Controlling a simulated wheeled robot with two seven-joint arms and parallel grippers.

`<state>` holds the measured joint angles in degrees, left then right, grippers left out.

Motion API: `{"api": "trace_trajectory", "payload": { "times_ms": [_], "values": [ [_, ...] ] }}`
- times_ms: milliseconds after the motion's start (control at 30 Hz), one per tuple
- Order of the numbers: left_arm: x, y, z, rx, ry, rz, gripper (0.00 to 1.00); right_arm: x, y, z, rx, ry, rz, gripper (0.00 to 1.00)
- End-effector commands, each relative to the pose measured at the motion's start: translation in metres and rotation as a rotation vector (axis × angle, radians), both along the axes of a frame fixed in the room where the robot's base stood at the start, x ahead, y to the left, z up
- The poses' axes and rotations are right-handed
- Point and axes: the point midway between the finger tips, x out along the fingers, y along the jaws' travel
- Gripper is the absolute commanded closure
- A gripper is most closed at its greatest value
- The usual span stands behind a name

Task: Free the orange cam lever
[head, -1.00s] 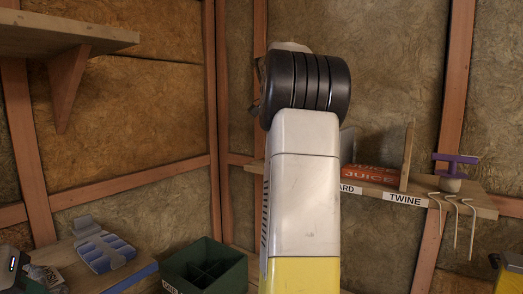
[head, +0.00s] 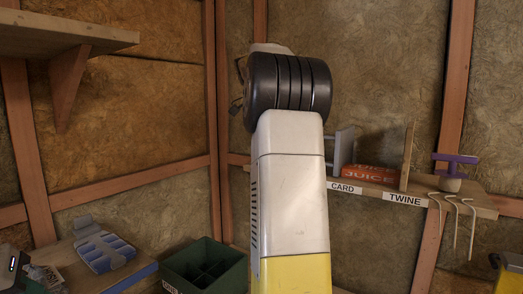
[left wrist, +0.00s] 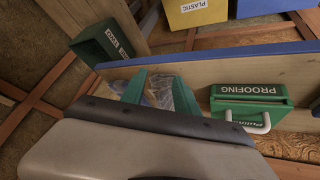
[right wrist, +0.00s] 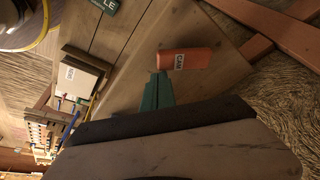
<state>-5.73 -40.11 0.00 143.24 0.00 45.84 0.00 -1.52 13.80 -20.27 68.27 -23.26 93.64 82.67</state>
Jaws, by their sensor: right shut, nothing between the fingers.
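An orange piece with a small white label (right wrist: 182,60) lies on wooden boards in the right wrist view. It may be the orange cam lever, but I cannot tell for sure. My right gripper (right wrist: 158,92) has green fingers, shut and empty, with their tips just below the orange piece. I cannot tell whether they touch it. My left gripper (left wrist: 160,86) has its green fingers spread apart near a wooden board edge. Something bluish and see-through shows between them, not clearly held. Neither gripper's fingers can be made out in the head view, where my arm hides the middle.
A shelf (head: 458,207) holds an orange juice carton (head: 368,172), a grey upright piece and a purple T-shaped thing (head: 455,163). Hooks hang from its edge. A green PROOFING case (left wrist: 250,103) shows too.

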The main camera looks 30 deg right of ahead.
Motion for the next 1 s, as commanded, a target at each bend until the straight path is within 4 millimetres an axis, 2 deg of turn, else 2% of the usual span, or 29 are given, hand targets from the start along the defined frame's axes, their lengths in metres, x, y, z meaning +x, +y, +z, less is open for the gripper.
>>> {"api": "trace_trajectory", "payload": {
  "times_ms": [367,667,1000],
  "values": [
    [0.000,0.000,0.000,0.000,0.000,0.000,0.64,0.007,0.024,0.000,0.001,0.001,0.004,1.00],
    [0.000,0.000,0.000,0.000,0.000,0.000,0.64,0.008,0.023,0.000,0.001,0.000,0.002,1.00],
    [0.000,0.000,0.000,0.000,0.000,0.000,0.64,0.016,0.011,-0.001,0.001,0.001,0.001,1.00]
  ]
}}
